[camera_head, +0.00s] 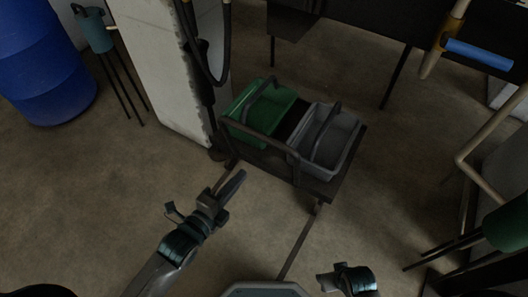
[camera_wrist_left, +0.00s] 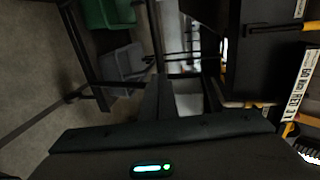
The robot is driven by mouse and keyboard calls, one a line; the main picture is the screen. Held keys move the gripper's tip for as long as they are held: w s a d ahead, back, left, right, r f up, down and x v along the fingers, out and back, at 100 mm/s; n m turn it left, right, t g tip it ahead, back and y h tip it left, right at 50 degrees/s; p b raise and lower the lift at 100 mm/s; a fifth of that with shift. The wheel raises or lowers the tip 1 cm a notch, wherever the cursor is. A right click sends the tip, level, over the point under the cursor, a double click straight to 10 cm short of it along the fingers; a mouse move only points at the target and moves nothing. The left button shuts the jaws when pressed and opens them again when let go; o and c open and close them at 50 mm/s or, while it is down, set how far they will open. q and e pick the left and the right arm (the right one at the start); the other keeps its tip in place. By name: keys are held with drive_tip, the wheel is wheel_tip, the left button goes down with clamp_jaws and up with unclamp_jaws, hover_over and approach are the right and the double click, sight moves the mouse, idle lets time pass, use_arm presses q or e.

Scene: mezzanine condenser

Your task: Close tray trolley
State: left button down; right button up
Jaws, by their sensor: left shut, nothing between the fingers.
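The tray trolley (camera_head: 262,157) is a low dark frame on the floor near the middle of the head view. It carries a green tray-like carrier (camera_head: 252,101) on the left and a grey one (camera_head: 339,150) on the right, each with a handle. In the left wrist view the green carrier (camera_wrist_left: 108,12) and grey carrier (camera_wrist_left: 121,62) show at upper left. My left gripper (camera_head: 238,180) is shut and empty, in front of the trolley's near left corner in the picture; I cannot tell whether it touches. My right gripper (camera_head: 327,281) is at the bottom edge; its jaw opening is unclear.
A pale cabinet or pillar (camera_head: 165,75) with hoses stands close left of the trolley. A blue drum (camera_head: 45,65) is at far left. A dark bench (camera_head: 375,35) stands behind, and pipes (camera_head: 480,165) are at right. The floor at left is open.

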use_arm(q)
approach(269, 144)
drive_tip(key=x, duration=0.5)
drive_tip(key=shift+w+d, duration=0.1)
drive_tip(key=shift+w, duration=0.05)
drive_tip(key=shift+w+d+f, duration=0.1)
drive_tip(key=shift+w+d, duration=0.15)
drive_tip(key=shift+w, duration=0.2)
use_arm(e)
drive_tip(key=shift+r, duration=0.1)
idle(0.4)
